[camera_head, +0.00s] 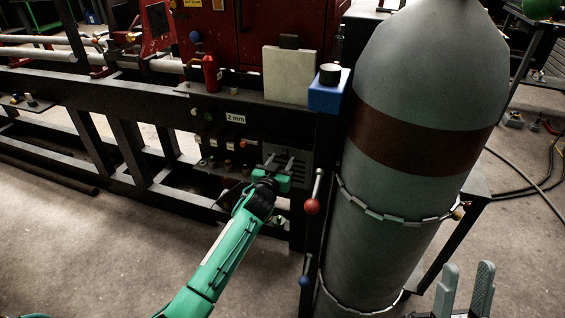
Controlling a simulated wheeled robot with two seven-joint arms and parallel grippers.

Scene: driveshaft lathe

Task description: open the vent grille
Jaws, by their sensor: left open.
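The vent grille (299,159) looks like a small grey slotted panel low on the dark front of the machine, left of the big gas cylinder. My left gripper (278,162) is in front of it with its two fingers apart, pointing at the panel. The gripper covers part of the grille, and I cannot tell whether the fingers touch it. The grille appears to lie flat against the machine. My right gripper (465,288) is at the bottom right, beside the cylinder, with its fingers upright, apart and empty.
A large grey cylinder (385,215) with a brown band and chains stands right of the grille. Levers with a red knob (312,206) and a blue knob (305,281) stick out close by. Buttons and a "2 mm" label (235,119) are above left. Cables lie on the floor at right.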

